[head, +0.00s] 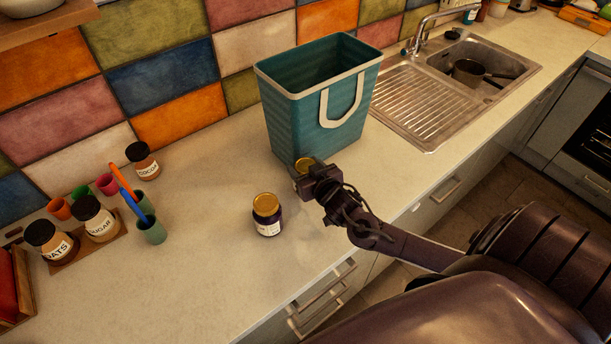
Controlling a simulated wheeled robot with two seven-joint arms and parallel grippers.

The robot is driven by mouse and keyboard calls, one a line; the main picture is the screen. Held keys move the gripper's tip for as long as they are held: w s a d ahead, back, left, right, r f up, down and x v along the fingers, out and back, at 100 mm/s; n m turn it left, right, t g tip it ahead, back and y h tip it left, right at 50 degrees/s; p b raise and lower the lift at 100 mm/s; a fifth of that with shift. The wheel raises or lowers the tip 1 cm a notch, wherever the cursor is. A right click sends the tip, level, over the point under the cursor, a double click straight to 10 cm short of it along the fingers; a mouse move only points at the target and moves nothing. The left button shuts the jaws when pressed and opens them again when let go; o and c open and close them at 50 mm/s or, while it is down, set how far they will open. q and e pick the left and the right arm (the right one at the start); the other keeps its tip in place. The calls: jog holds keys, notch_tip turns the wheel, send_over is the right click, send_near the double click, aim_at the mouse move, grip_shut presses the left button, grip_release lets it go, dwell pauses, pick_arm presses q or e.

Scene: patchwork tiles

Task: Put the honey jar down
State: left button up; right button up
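My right gripper (308,179) reaches in from the lower right, over the counter in front of the teal bag. It appears shut on a small jar with a gold lid, which I take to be the honey jar (304,164). Most of the jar's body is hidden by the gripper, and I cannot tell whether its base touches the counter (215,255). My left gripper is not in view.
A dark jar with a gold lid (267,213) stands on the counter left of my gripper. The teal bag (290,115) stands close behind. A sink (440,85) holds a pan (470,72). Storage jars and cups are at left. The front-left counter is clear.

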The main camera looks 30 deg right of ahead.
jog(key=shift+r, duration=0.1)
jog(key=c, duration=1)
